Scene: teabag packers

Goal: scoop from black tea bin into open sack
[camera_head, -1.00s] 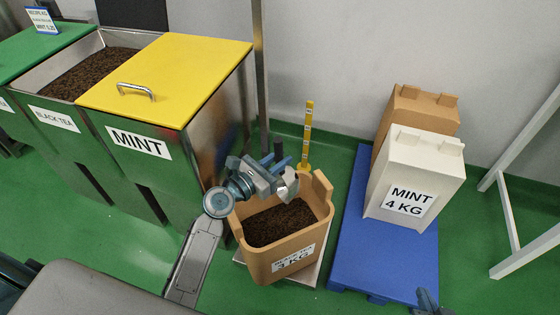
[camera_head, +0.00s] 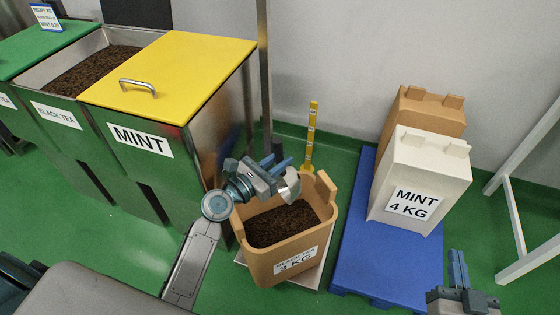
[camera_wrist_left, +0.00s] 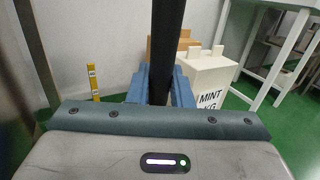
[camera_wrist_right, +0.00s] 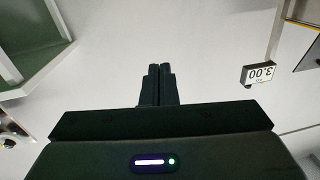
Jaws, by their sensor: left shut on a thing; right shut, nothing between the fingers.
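The open sack (camera_head: 285,262) is tan, labelled 3 KG, and stands upright with dark tea (camera_head: 285,224) inside. My left gripper (camera_head: 272,170) is above the sack's back left side, shut on the scoop's black handle (camera_wrist_left: 168,45). The scoop's metal bowl (camera_head: 291,183) hangs over the sack's rear part; its inside is hidden, so I cannot tell whether it holds tea. The black tea bin (camera_head: 56,114) is at the left, uncovered and holding dark tea (camera_head: 88,72). My right gripper (camera_head: 458,270) is shut and empty at the lower right; it also shows in the right wrist view (camera_wrist_right: 157,85).
The mint bin's yellow lid (camera_head: 185,70) is closed, between the tea bin and sack. A white platform (camera_head: 308,278) lies under the sack, with a yellow marked post (camera_head: 311,135) behind. A blue pallet (camera_head: 385,255) carries a white mint sack (camera_head: 418,170) and a brown sack (camera_head: 425,108).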

